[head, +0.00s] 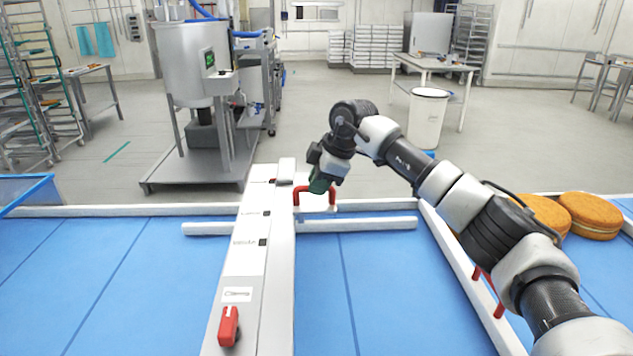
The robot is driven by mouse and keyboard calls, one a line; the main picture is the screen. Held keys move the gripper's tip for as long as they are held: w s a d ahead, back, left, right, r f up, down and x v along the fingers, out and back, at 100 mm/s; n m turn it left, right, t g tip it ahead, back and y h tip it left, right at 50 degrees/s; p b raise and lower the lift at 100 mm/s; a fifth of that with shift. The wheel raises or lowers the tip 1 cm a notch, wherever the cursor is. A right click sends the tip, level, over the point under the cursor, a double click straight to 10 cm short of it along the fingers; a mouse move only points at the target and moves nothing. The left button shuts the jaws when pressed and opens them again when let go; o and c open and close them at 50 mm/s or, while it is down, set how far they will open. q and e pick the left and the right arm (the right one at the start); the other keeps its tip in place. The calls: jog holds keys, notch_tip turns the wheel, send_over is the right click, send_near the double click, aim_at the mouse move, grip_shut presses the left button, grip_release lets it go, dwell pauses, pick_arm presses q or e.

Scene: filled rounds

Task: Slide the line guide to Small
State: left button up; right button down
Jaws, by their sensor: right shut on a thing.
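The line guide (360,224) is a white bar lying crosswise over the blue conveyor, passing under a long pale beam (280,260). A red handle (297,196) stands on a white block at the beam's far end, on its right side. My right gripper (319,186) is shut on this handle from above, its fingers partly hidden. The beam carries a label strip (251,228) with black marks and small words I cannot read surely. The handle is level with the far part of the strip. A red lever (229,326) sits at the beam's near end. My left gripper is out of view.
White rails (130,211) edge the blue belt (130,280) at the back and right. Round filled cakes (590,213) lie beyond the right rail, behind my right arm. The belt left of the beam is clear. A steel mixer (190,65) stands on the floor behind.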

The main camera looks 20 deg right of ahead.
jog(key=c, duration=1.1)
grip_release()
jog(key=shift+s, duration=0.15)
jog(key=shift+r, duration=0.25)
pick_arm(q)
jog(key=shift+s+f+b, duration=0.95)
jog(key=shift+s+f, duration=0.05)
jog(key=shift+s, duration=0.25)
pick_arm(e)
jog(key=v, duration=1)
jog(key=shift+r, duration=0.2)
